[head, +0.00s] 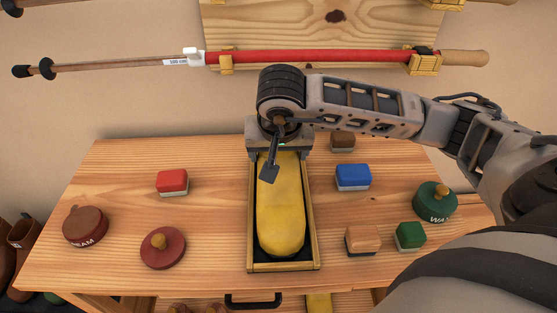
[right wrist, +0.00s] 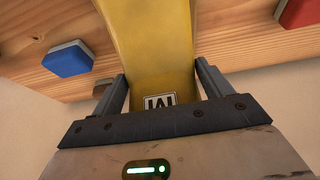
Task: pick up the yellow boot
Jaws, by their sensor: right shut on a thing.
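The yellow boot (head: 281,215) lies lengthwise in a narrow wooden tray (head: 315,240) with a dark inside, sole or long side up. I cannot tell whether it touches the tray floor. My right gripper (head: 279,152) is at the boot's far end, shut on it. In the right wrist view the boot (right wrist: 150,45) runs between the two fingers, with a small white label near the palm. The gripper hides the boot's far end in the head view. My left gripper is not in view.
The wooden bench holds a red block (head: 172,182), a brown tin (head: 85,227), a dark red lid (head: 163,248), a blue block (head: 353,177), a tan block (head: 363,241), a green block (head: 411,236) and a green tin (head: 434,203). A red pole (head: 320,57) hangs on the wall behind.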

